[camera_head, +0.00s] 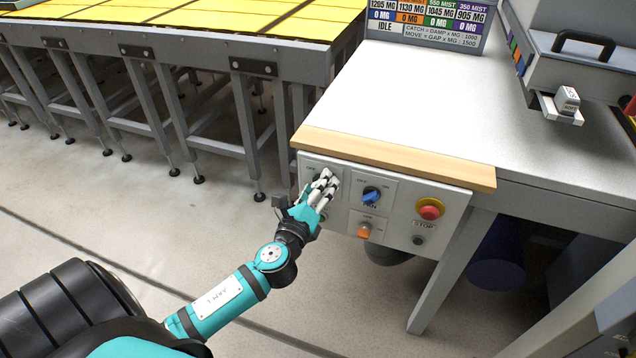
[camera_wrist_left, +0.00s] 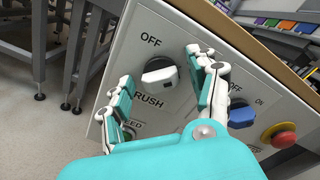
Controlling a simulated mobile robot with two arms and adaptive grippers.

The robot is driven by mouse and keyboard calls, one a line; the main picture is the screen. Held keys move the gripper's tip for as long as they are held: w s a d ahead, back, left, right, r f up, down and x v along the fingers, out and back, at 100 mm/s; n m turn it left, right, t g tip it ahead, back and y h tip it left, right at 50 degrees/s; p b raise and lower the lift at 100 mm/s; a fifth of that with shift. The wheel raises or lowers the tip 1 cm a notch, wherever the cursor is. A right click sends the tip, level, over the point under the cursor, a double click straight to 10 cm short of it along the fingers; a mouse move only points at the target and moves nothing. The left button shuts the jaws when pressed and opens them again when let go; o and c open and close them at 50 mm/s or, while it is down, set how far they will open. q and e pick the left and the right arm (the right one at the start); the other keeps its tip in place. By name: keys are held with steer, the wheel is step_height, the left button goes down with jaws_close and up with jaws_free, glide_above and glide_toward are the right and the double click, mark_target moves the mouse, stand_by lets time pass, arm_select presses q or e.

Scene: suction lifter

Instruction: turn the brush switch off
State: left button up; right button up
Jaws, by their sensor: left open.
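The brush switch is a white and black rotary knob (camera_wrist_left: 160,77) on the grey control panel (camera_head: 395,233), with "OFF" above it and a partly covered label ending in "RUSH" below. My left gripper (camera_wrist_left: 165,92) is open, with its fingers on either side of the knob and the knob visible between them. In the head view the left gripper (camera_head: 322,186) is at the panel's upper left and hides the knob. I cannot tell whether the fingers touch it. My right gripper is not in view.
Beside it on the panel are a blue knob (camera_head: 371,194), an orange knob (camera_head: 364,231) and a red stop button (camera_head: 430,209). A wooden edge (camera_head: 390,157) overhangs the panel. A metal-framed table (camera_head: 252,67) stands to the left, with open floor in front.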

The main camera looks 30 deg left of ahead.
arm_select(q)
steer(key=shift+c, duration=0.7)
steer(key=c, duration=1)
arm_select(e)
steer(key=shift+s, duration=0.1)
